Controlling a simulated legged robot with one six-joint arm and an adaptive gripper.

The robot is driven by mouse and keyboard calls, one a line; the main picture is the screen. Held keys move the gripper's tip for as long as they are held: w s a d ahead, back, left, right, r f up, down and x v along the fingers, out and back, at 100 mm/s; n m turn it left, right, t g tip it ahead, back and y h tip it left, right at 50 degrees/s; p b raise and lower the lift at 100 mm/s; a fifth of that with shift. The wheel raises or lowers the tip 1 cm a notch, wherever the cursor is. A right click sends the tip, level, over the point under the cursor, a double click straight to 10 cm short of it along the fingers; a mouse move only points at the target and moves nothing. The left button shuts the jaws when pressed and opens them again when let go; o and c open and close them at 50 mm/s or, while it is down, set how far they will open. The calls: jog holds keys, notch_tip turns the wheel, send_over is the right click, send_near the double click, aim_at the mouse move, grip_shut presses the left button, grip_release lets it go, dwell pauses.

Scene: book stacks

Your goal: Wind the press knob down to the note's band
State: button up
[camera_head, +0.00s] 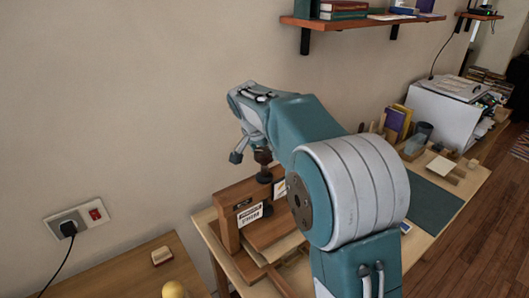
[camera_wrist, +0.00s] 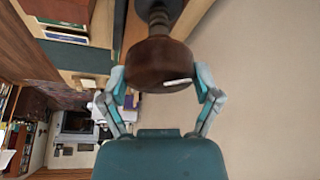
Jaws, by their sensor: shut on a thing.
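The wooden press (camera_head: 229,203) stands on the bench against the wall, partly hidden by my arm. Its dark brown round knob (camera_head: 263,157) sits on top of a dark screw. In the wrist view the knob (camera_wrist: 158,60) fills the top middle, with a short white mark on its lower right side. My gripper (camera_wrist: 161,88) is shut on the knob, one finger at each side. In the head view my gripper (camera_head: 247,152) comes down to the knob from the upper left. A white label with dark lettering (camera_head: 250,214) is on the press; its words are too small to read surely.
A wall shelf (camera_head: 360,21) with books hangs above. To the right on the bench are a dark green mat (camera_head: 432,203), upright books (camera_head: 397,121) and a white printer-like box (camera_head: 446,110). A lower-left table holds a small wooden block (camera_head: 161,255) and a yellow ball (camera_head: 173,290).

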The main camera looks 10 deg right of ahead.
jog(key=shift+w+a+r, duration=0.1)
jog(key=shift+r, duration=0.25)
jog(key=o, duration=0.9)
jog(key=shift+o, duration=0.2)
jog(key=shift+f, duration=0.1)
jog(key=shift+a, duration=0.1)
jog(key=v, duration=1.2)
jog(key=shift+f, duration=0.1)
